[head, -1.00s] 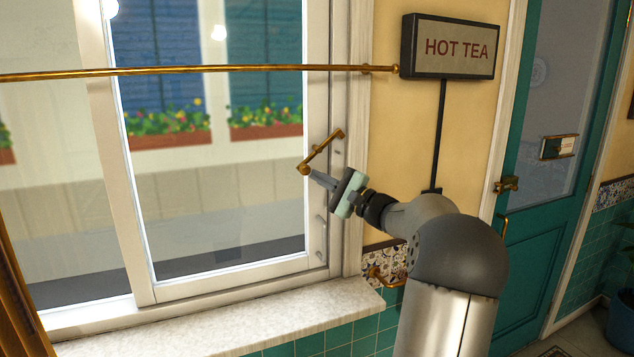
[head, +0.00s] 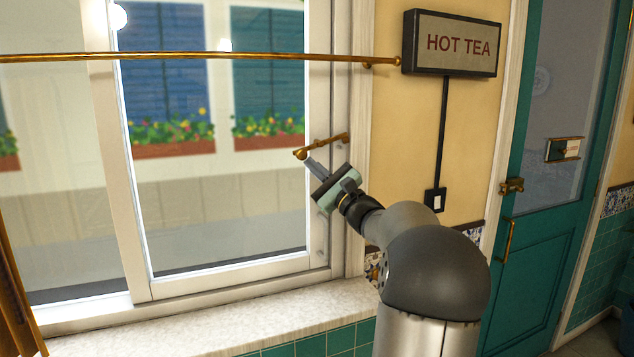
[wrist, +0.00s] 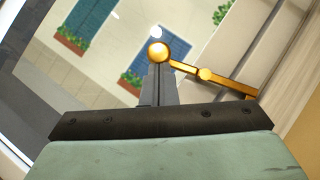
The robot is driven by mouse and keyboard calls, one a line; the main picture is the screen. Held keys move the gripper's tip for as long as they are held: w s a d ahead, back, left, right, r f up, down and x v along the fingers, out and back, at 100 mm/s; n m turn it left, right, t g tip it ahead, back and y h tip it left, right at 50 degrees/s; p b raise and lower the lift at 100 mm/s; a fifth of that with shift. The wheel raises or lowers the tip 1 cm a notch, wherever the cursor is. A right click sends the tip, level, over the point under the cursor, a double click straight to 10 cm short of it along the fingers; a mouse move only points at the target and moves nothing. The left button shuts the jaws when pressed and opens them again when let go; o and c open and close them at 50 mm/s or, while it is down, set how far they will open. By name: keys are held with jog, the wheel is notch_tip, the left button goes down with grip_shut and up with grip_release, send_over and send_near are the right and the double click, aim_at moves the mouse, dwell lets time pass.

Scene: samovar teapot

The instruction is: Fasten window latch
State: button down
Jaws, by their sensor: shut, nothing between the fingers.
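The window latch (head: 322,145) is a brass bar with a round knob at its left end, mounted on the right side of the white window frame (head: 318,200). It lies tilted, with the knob lower than its right end. In the wrist view the latch (wrist: 185,67) shows its knob just past my fingertips. My gripper (head: 309,163) is shut and empty, pointing up and left. Its tips are right under the knob and appear to touch it. The latch's mounting is partly hard to make out.
A brass curtain rod (head: 200,56) crosses the window above the latch. A "HOT TEA" sign (head: 455,43) hangs on the wall to the right, with a switch (head: 435,200) below. The pale sill (head: 230,320) below is clear. A teal door (head: 545,230) stands further right.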

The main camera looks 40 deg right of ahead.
jog(key=shift+w+a+r+b, duration=0.15)
jog(key=shift+a+r+b, duration=0.3)
jog(key=shift+b, duration=0.6)
jog(key=shift+r, duration=0.1)
jog(key=s+d+f+b, duration=0.1)
jog(key=s+f+b, duration=0.5)
jog(key=s+f, duration=0.3)
jog(key=shift+s+d, duration=0.2)
jog(key=shift+s, duration=0.1)
